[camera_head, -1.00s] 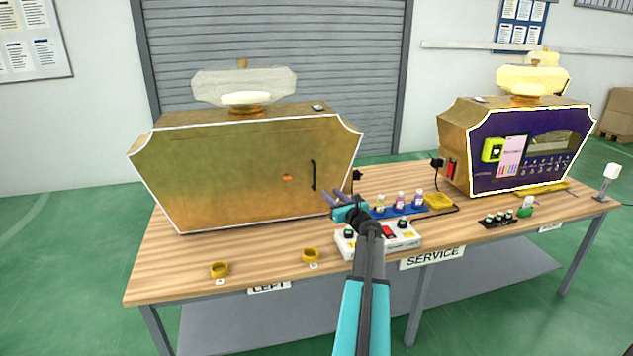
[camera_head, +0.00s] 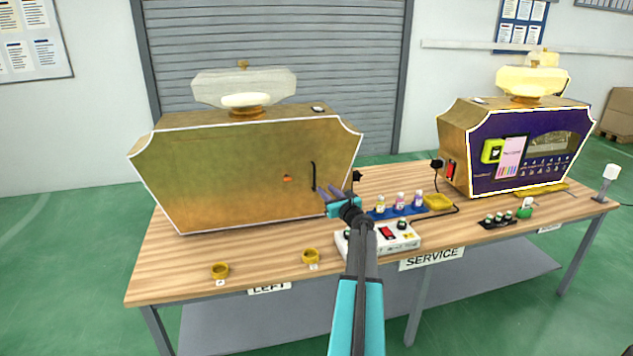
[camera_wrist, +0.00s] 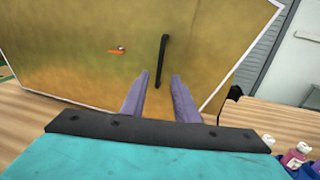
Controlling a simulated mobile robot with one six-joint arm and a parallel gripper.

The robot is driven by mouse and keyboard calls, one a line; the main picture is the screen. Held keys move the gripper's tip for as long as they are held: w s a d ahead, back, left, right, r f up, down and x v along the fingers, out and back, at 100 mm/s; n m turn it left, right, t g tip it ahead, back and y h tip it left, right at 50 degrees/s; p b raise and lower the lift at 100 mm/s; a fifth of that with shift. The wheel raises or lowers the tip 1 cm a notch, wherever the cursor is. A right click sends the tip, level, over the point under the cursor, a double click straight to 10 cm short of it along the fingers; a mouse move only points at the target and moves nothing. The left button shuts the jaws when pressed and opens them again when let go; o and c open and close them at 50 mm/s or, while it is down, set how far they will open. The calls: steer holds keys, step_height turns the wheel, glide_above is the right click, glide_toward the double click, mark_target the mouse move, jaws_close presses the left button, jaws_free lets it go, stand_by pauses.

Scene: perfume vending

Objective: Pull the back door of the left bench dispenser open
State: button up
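The left bench dispenser (camera_head: 240,115) stands on the left of the workbench with its gold back door (camera_head: 235,175) facing me. The door looks shut flush in its white-edged frame. A black vertical bar handle (camera_head: 313,176) is on the door's right side, with a small orange part (camera_head: 287,178) left of it. My gripper (camera_head: 330,192) is just below and in front of the handle, open and empty. In the wrist view, the handle (camera_wrist: 161,62) stands beyond and between the two purple fingers (camera_wrist: 160,80), apart from them.
Small bottles on a blue tray (camera_head: 399,211), a yellow dish (camera_head: 438,202) and a grey control box (camera_head: 398,238) sit right of my gripper. Two brass rings (camera_head: 310,256) lie near the front edge. A second dispenser (camera_head: 530,150) stands at the right.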

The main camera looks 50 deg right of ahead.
steer(key=p+x, duration=0.2)
steer(key=x, duration=0.7)
steer(key=shift+w+d, duration=0.15)
steer(key=shift+w, duration=0.05)
steer(key=shift+f, duration=0.1)
jaws_close()
